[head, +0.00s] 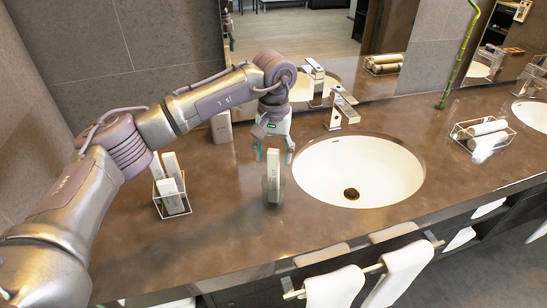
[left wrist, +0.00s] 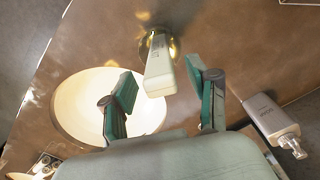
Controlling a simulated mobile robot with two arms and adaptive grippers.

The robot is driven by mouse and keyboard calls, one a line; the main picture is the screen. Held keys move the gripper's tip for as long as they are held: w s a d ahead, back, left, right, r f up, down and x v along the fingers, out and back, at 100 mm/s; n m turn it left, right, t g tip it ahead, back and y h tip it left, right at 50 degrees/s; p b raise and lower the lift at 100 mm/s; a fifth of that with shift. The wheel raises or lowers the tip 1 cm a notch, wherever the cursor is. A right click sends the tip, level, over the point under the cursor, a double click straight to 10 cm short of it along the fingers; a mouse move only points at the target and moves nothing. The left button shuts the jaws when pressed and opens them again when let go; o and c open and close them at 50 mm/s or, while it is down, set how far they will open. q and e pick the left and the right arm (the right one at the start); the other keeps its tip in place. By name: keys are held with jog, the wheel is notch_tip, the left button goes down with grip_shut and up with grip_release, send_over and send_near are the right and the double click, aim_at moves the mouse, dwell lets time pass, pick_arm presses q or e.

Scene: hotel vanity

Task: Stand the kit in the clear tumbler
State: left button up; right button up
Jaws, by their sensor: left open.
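The kit (head: 274,165) is a slim white box standing about upright on the counter, left of the sink. The clear tumbler (head: 267,190) is faint and shows around its lower part, so the kit appears to stand inside it. In the left wrist view the kit (left wrist: 160,78) points up toward the camera, with the tumbler's glinting rim (left wrist: 172,45) around its far end. My left gripper (head: 274,153) is open just above the kit. In the left wrist view its fingers (left wrist: 160,82) are on either side of the kit, apart from it. My right gripper is not in view.
A wire caddy (head: 171,198) with white boxes stands on the left. The sink (head: 358,170) and faucet (head: 342,108) are right of the kit. A pump bottle (left wrist: 274,120) shows in the left wrist view. Rolled towels (head: 482,132) sit farther right. Front counter is clear.

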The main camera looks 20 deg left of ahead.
pick_arm(q)
notch_tip(320, 180, up, 10)
jog(key=shift+r, duration=0.2)
dwell(0.7)
